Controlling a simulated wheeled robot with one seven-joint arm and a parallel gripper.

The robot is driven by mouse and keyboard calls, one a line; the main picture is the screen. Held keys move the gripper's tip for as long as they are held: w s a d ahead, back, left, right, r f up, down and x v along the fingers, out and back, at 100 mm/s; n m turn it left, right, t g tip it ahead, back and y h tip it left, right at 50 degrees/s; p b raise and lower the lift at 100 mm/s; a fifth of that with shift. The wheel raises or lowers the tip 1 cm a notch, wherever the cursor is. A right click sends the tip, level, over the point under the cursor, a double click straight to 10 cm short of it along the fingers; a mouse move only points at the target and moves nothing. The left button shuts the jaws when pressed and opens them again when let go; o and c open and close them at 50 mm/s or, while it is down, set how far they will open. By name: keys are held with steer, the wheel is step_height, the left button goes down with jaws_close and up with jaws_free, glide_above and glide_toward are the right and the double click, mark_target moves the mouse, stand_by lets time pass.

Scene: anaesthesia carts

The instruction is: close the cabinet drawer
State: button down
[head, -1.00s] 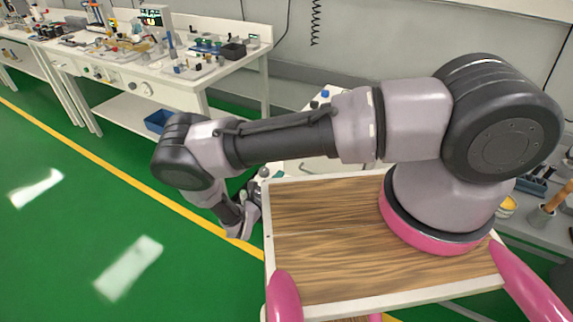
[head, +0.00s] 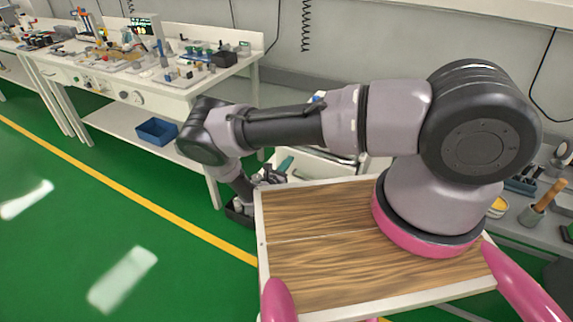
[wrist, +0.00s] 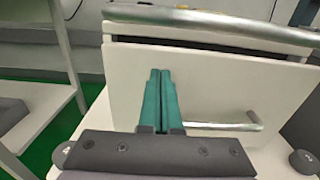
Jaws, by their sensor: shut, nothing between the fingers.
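The white cabinet (head: 322,168) stands beyond my arm and is mostly hidden by it in the head view. In the wrist view a white drawer front (wrist: 225,88) with a metal bar handle (wrist: 225,126) fills the middle. A dark gap runs along its top edge, under a thicker metal bar (wrist: 215,20). How far the drawer stands out is unclear. My gripper (wrist: 160,75) is shut and empty, its teal fingers pointing at the drawer front, left of the handle's middle. I cannot tell whether they touch it. The teal fingers also show in the head view (head: 285,164).
A white workbench (head: 190,92) with tools and devices stands at the back left, with a blue bin (head: 157,131) on its lower shelf. A wood-topped surface (head: 320,240) lies under my arm. Green floor (head: 60,230) at the left is open. Another bench is at the right.

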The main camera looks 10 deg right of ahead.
steer(key=x, duration=0.5)
stand_by(0.4)
